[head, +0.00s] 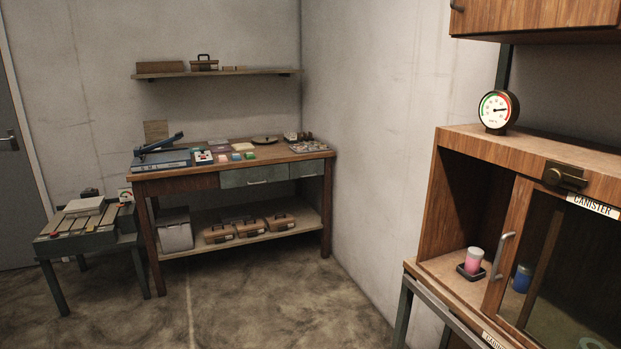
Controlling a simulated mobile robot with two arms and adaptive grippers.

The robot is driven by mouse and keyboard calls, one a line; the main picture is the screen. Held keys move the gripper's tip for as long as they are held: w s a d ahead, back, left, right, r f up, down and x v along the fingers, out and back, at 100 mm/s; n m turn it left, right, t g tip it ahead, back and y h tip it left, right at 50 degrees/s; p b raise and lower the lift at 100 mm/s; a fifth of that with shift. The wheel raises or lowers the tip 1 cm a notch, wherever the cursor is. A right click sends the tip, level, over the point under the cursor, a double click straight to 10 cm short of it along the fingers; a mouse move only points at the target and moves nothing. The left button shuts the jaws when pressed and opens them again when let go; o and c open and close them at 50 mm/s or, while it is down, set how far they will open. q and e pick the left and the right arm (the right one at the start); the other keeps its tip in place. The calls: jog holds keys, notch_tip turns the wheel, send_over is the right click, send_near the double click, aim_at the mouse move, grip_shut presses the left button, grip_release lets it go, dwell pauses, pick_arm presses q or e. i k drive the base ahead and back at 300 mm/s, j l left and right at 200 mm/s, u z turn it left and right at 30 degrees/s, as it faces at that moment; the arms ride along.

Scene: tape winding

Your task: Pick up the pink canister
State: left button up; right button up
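The pink canister (474,261) stands upright in the open left part of the wooden cabinet (447,190) at the right. It has a pale lid and sits on a small dark square base (470,273). The cabinet carries a "CANISTER" label (593,206). Neither of my grippers is in the head view, so their state and their distance from the canister do not show.
A glass door with a metal handle (502,256) is just right of the pink canister; a blue canister (522,278) is behind it. A round gauge (498,110) stands on the cabinet. A workbench (240,180) and low table (85,240) stand left. Open floor (260,305) lies between.

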aim_at(475, 258)
jog(key=z, duration=1.4)
